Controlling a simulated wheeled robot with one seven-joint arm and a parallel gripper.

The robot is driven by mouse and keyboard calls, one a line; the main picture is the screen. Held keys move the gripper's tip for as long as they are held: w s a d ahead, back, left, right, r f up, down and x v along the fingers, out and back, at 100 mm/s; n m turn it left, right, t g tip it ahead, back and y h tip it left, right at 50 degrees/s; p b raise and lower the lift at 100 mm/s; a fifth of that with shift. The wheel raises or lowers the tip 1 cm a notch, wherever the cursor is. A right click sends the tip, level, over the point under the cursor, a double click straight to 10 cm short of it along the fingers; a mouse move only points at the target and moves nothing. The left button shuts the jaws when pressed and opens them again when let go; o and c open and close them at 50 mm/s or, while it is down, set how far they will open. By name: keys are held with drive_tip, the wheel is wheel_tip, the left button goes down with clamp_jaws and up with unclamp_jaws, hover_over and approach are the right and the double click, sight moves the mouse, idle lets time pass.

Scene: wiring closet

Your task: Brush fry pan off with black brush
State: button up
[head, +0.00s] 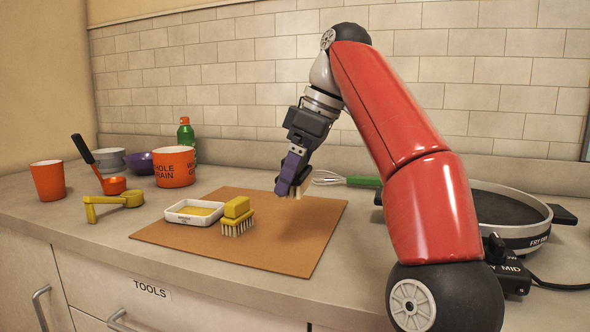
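The fry pan (490,207), dark inside with a pale labelled rim, sits on the counter at the right. My arm hides its left part. My gripper (292,186), with purple fingers, is above the right half of the brown board, well left of the pan. It is shut on the black brush (282,188), whose dark body shows at the fingertips. The fingers hide much of the brush.
A yellow brush (237,212) and a white dish (194,212) sit on the brown board (270,257). A green-handled whisk (345,180) lies behind. Cups, bowls, a ladle and a green bottle (186,134) stand left.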

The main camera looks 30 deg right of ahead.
drive_tip(key=shift+f+b, duration=4.45)
drive_tip(key=shift+f, duration=0.2)
drive_tip(key=o, duration=0.4)
drive_tip(key=shift+f, duration=0.15)
drive_tip(key=shift+o, duration=1.1)
drive_tip(key=c, duration=0.7)
drive_tip(key=shift+c, duration=0.5)
wheel_tip(320, 180, up, 8)
drive_tip(key=p, duration=0.8)
drive_tip(key=shift+r, duration=0.25)
drive_tip(key=shift+f, duration=0.1)
